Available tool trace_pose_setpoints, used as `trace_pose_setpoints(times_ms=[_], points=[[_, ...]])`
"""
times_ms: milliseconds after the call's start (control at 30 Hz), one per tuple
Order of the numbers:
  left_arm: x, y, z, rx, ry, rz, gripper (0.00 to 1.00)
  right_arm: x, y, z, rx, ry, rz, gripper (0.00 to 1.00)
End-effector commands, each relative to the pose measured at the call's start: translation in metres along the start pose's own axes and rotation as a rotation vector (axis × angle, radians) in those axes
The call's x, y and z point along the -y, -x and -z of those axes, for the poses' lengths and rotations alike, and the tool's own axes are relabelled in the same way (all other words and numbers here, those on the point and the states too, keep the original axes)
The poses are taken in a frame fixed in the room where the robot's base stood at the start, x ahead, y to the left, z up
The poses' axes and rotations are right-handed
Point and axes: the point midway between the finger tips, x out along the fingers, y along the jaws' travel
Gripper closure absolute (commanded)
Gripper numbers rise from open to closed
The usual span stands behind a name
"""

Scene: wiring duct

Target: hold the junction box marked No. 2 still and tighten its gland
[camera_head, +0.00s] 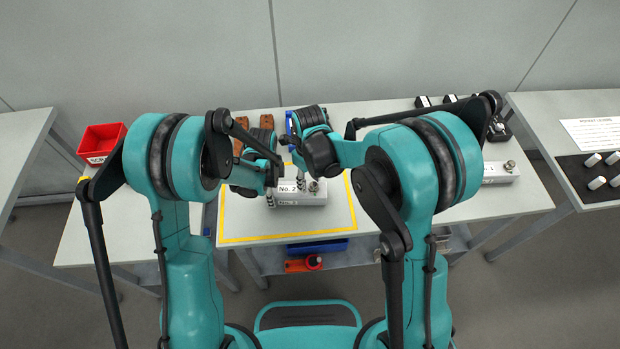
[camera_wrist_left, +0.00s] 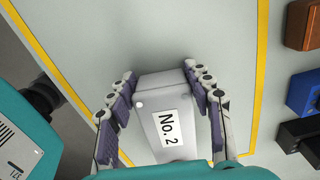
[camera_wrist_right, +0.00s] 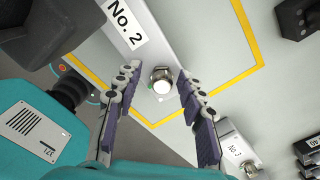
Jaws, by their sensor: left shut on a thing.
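The junction box marked No. 2 (camera_head: 313,199) is a pale grey block on the table inside a yellow outline. In the left wrist view the box (camera_wrist_left: 152,103) lies between the fingers of my left gripper (camera_wrist_left: 159,73), which is shut on it with a finger along each side. Its metal gland (camera_wrist_right: 161,78) with a bright round end shows in the right wrist view. My right gripper (camera_wrist_right: 157,71) is open, one finger on each side of the gland, with small gaps visible. In the head view the gland (camera_head: 314,187) is beside my right gripper's fingers.
Another grey box (camera_head: 498,172) with a gland stands at the right. A red bin (camera_head: 103,140) is at the left. Brown blocks (camera_head: 267,121) and blue and black items lie behind. A side table (camera_head: 560,105) holds white cylinders on a black mat. The outlined area's front is clear.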

Motion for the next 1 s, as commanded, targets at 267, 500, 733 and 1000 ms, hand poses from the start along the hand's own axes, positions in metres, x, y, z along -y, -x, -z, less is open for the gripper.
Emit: trace_pose_setpoints(times_ms=[267, 500, 733, 1000], points=[[0.003, 0.000, 0.000, 0.001, 0.000, 0.002, 0.86, -0.010, 0.000, 0.005, 0.003, 0.483, -0.005, 0.60], [0.004, -0.001, 0.003, -0.001, -0.004, 0.004, 0.85, -0.015, 0.000, 0.008, 0.005, 0.789, -0.007, 0.60], [0.002, 0.000, 0.003, -0.001, -0.003, 0.003, 0.86, -0.014, 0.000, 0.006, 0.007, 0.813, -0.004, 0.60], [0.001, 0.000, 0.001, 0.000, -0.002, 0.001, 0.86, -0.011, 0.000, 0.010, 0.001, 1.024, 0.000, 0.60]])
